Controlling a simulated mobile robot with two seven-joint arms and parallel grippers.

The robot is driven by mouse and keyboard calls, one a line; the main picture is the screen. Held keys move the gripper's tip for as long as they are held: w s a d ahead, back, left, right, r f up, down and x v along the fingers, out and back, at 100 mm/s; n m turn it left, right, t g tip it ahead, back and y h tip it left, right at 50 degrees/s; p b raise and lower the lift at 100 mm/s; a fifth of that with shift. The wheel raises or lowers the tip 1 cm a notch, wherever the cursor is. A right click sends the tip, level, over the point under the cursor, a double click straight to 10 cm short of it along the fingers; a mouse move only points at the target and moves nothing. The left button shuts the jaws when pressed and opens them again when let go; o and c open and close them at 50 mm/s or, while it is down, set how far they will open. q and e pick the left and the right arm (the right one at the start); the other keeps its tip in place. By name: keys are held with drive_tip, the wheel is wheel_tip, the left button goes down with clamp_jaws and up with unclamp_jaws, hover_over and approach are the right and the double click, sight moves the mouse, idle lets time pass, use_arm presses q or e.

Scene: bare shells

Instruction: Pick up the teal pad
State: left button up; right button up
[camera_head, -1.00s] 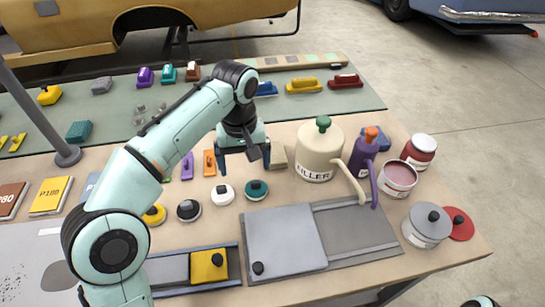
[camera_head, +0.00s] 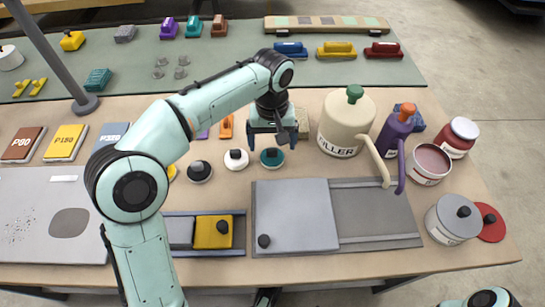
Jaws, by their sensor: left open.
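The teal pad (camera_head: 264,161) is a small round disc with a dark knob on top. It lies on the wooden bench at the right end of a row of similar pads. My left gripper (camera_head: 273,141) is open and empty, pointing down just behind and above the teal pad, its fingers spread to either side. I cannot tell how high its tips are above the bench.
A white pad (camera_head: 236,163) and a black pad (camera_head: 199,173) lie to the left. The cream filler can (camera_head: 341,130) and purple can (camera_head: 390,140) stand to the right. A grey lidded tray (camera_head: 295,215) lies in front. A lamp post (camera_head: 50,55) stands at left.

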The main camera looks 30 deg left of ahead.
sight(272, 149)
use_arm(q)
wheel_tip(272, 149, down, 4)
drive_tip(key=shift+r+b, duration=0.1)
drive_tip(key=shift+b, duration=0.35)
drive_tip(key=c, duration=1.2)
drive_tip(key=shift+o, duration=0.2)
